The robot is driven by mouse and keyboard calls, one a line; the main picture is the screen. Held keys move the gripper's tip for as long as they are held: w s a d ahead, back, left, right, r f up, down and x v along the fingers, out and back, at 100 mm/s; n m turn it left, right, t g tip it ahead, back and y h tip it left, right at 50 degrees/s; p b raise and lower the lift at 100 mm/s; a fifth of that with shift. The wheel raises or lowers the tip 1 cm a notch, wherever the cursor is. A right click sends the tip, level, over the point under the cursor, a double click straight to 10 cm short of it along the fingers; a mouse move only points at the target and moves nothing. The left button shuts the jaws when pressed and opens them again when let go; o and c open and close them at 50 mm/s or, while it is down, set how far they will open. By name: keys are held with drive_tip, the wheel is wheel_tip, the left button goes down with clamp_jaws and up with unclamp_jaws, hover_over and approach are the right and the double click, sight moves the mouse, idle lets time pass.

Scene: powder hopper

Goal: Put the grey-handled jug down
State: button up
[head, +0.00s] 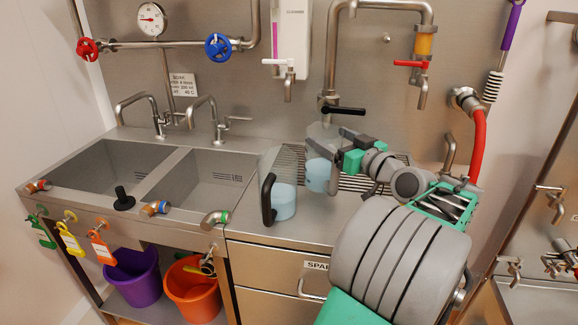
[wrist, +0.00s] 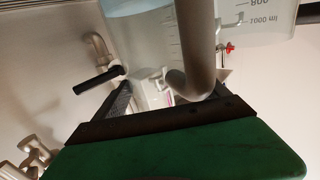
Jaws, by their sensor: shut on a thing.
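The grey-handled jug (head: 318,176) is clear, with pale blue liquid low inside. In the head view it is at the counter's middle, partly hidden by my gripper (head: 341,142). In the wrist view its grey handle (wrist: 194,45) runs between my two dark fingers, and its clear wall (wrist: 245,22) shows millilitre marks. My gripper is shut on this handle. The jug looks about upright. I cannot tell whether its base touches the counter or hangs just above it.
A black-handled jug (head: 283,203) with blue liquid stands in front and left. The steel counter (head: 310,232) has a slatted drain area (head: 352,183) behind. A black-lever tap (head: 343,110) and red-lever tap (head: 410,64) are above. Two sinks (head: 105,165) lie left.

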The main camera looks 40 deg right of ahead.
drive_tip(key=w+d+f+p, duration=0.2)
drive_tip(key=w+f+p, duration=0.1)
drive_tip(key=w, duration=1.4)
drive_tip(key=shift+w, duration=0.2)
drive_tip(key=shift+d+f, duration=0.1)
drive_tip(key=shift+f, duration=0.1)
drive_tip(key=o, duration=2)
drive_tip(key=shift+f, duration=0.1)
drive_tip(key=shift+c, duration=0.2)
drive_tip(key=s+a+b, duration=0.1)
drive_tip(key=s, duration=1.1)
drive_tip(key=shift+a+b, duration=0.25)
drive_tip(key=shift+b, duration=0.1)
